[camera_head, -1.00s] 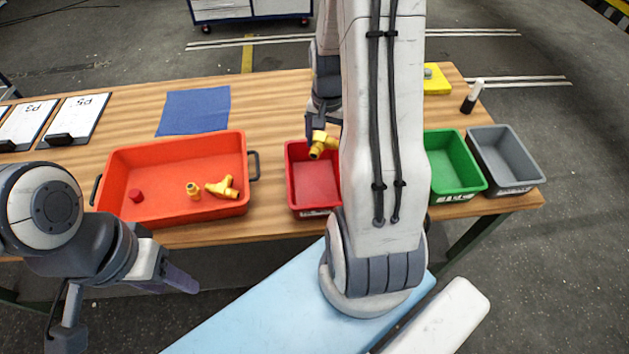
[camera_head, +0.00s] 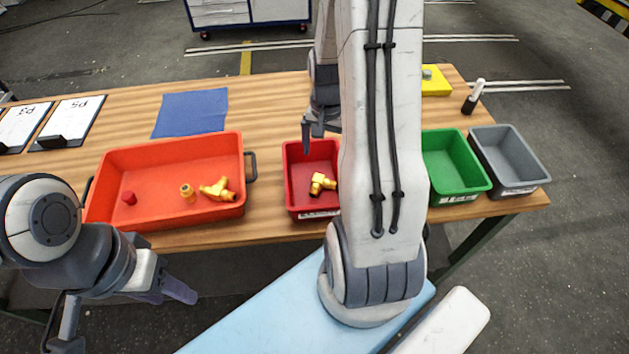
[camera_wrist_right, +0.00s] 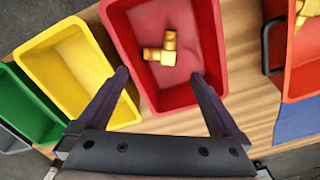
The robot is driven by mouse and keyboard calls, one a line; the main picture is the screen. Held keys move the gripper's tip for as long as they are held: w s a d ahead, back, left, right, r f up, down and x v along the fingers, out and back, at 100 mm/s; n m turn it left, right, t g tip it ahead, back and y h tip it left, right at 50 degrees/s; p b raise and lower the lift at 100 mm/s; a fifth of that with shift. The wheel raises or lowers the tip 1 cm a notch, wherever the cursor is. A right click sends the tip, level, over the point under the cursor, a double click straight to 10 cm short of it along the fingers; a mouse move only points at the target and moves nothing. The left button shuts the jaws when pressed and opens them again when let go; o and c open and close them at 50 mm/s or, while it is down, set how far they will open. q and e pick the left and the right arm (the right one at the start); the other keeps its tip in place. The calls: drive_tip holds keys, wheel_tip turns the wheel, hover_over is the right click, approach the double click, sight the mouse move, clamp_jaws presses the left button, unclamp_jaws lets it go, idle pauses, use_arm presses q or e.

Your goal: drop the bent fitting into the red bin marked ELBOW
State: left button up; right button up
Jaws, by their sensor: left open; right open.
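The brass bent fitting (camera_head: 322,183) lies inside the red bin (camera_head: 303,206), apart from my gripper. In the right wrist view the fitting (camera_wrist_right: 161,50) rests in the red bin (camera_wrist_right: 118,28). The bin's front label is too small to read. My right gripper (camera_head: 312,133) is above the back of the red bin, open and empty; its two fingers (camera_wrist_right: 160,84) show spread in the right wrist view. My left gripper (camera_head: 180,294) hangs in front of the table at the left, away from the bins; it is open and empty.
An orange-red tray (camera_head: 160,216) with handles holds two brass fittings and a red cap. A yellow bin (camera_wrist_right: 75,65), mostly hidden by my arm in the head view, stands beside the red one. Green (camera_head: 455,162) and grey (camera_head: 508,160) bins stand right. A blue cloth (camera_head: 191,113) lies behind.

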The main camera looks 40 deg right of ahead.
wheel_tip(320, 180, up, 10)
drive_tip(key=b, duration=0.1)
idle(0.5)
drive_tip(key=s+a+n+b, duration=0.15)
drive_tip(key=a+n, duration=0.75)
drive_tip(key=a, duration=1)
drive_tip(key=s+a+n+y, duration=0.1)
drive_tip(key=s+a+n, duration=0.8)
drive_tip(key=s+a, duration=0.3)
drive_tip(key=shift+s+f+n, duration=0.4)
drive_tip(key=shift+s, duration=0.6)
